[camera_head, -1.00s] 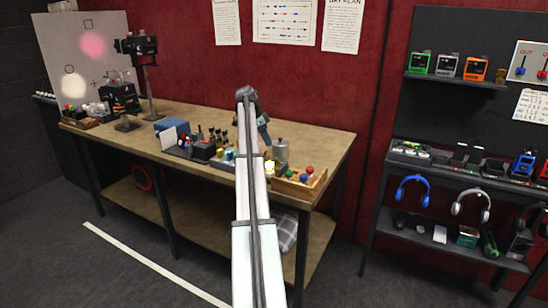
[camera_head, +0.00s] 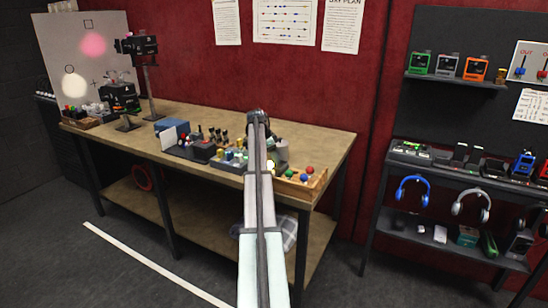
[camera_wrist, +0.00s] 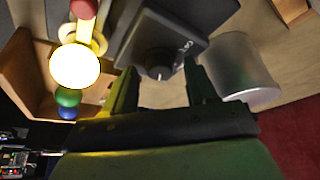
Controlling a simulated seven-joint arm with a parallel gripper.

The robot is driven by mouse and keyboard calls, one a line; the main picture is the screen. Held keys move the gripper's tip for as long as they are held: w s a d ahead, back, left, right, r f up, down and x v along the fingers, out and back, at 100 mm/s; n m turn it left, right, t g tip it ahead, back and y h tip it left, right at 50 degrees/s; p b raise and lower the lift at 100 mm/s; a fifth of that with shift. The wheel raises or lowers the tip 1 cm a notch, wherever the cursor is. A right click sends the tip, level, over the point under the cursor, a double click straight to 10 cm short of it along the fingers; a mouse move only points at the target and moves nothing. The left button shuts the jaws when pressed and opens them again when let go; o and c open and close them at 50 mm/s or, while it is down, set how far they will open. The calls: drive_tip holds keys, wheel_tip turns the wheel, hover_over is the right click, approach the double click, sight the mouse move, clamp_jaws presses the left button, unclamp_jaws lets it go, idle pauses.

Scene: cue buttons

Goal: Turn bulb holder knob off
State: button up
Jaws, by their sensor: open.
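The bulb holder (camera_wrist: 172,30) is a dark box with a round black dial knob (camera_wrist: 158,62) on its face, seen in the wrist view. A glowing yellow-white bulb (camera_wrist: 75,66) is lit to the left of the knob; its glow also shows beside my arm in the head view (camera_head: 271,166). My gripper (camera_wrist: 162,88) is open, with one finger on each side of the picture area just below the knob. I cannot tell whether a finger touches the knob. My arm hides most of the holder and the gripper in the head view.
A grey metal cylinder (camera_wrist: 238,70) stands close to the right finger. A wooden tray (camera_head: 300,186) with coloured balls is at the bench's front right corner. Several small bottles and boxes crowd the bench left of my arm. The bench's right end (camera_head: 325,148) is clear.

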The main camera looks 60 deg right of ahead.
drive_tip(key=c, duration=1.1)
drive_tip(key=shift+o, duration=0.2)
drive_tip(key=shift+n, duration=0.3)
drive_tip(key=n+t, duration=0.1)
drive_tip(key=n, duration=0.1)
drive_tip(key=n+h, duration=0.1)
drive_tip(key=n, duration=0.1)
drive_tip(key=shift+s+a+n+t, duration=0.2)
drive_tip(key=shift+n+t, duration=0.1)
drive_tip(key=shift+t, duration=0.1)
drive_tip(key=n+t, duration=0.1)
drive_tip(key=n, duration=0.2)
drive_tip(key=n+t, duration=0.1)
drive_tip(key=n, duration=0.2)
drive_tip(key=shift+s, duration=0.15)
drive_tip(key=n+t, duration=0.1)
drive_tip(key=n, duration=0.2)
drive_tip(key=n+t, duration=0.1)
drive_tip(key=n, duration=0.2)
drive_tip(key=shift+s+d+n+t+y, duration=0.1)
drive_tip(key=shift+d+n+t+y, duration=0.1)
drive_tip(key=shift+n+t+y, duration=0.15)
drive_tip(key=n+y, duration=0.1)
drive_tip(key=n, duration=0.1)
drive_tip(key=n+t+y, duration=0.1)
drive_tip(key=n, duration=0.2)
drive_tip(key=shift+s+d+n, duration=0.1)
drive_tip(key=shift+n, duration=0.55)
